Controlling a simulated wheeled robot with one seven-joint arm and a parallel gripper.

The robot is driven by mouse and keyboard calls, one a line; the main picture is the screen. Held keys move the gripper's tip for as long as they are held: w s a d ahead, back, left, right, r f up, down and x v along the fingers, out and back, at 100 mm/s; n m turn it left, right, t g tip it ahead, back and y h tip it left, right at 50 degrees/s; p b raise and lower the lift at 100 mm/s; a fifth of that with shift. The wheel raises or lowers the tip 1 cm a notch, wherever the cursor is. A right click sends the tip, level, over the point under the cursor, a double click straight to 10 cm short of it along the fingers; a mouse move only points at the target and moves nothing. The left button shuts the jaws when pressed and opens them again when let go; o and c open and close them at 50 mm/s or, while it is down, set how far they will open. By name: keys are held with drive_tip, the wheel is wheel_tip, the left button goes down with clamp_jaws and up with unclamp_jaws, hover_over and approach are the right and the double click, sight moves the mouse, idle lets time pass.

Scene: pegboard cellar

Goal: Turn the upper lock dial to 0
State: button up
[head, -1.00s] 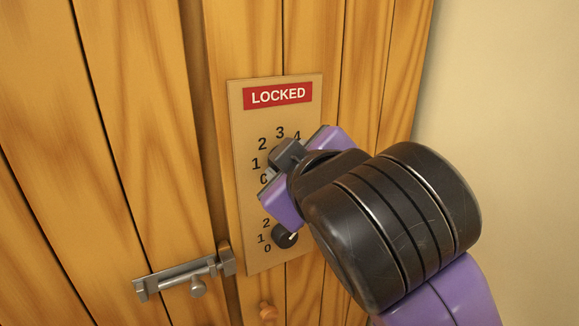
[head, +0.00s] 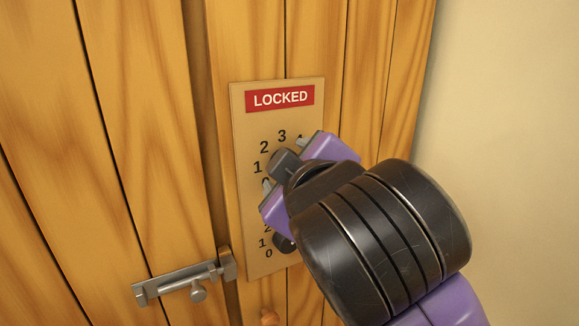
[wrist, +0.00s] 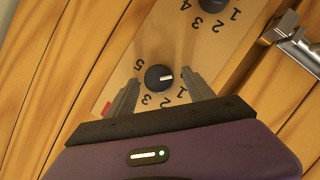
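The upper lock dial (head: 284,163) is a round black knob on a tan plate (head: 240,110) with numbers around it. In the wrist view the upper dial (wrist: 154,77) has a white mark pointing right, past the 1; the number there is hidden by a finger. My gripper (head: 286,163) is at the upper dial. In the wrist view its two grey fingers (wrist: 161,92) are spread on either side of the dial, with gaps; it is open and holds nothing. A red LOCKED label (head: 280,98) tops the plate.
A lower black dial (head: 283,243) sits below, partly hidden by my gripper; it also shows in the wrist view (wrist: 213,3). A metal bolt (head: 185,281) is on the wooden door to the left. A bare wall (head: 500,100) is at the right.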

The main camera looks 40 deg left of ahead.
drive_tip(key=shift+r, duration=0.1)
drive_tip(key=v, duration=0.7)
drive_tip(key=shift+s+d+b, duration=0.25)
drive_tip(key=shift+d+b, duration=0.1)
drive_tip(key=shift+b, duration=0.05)
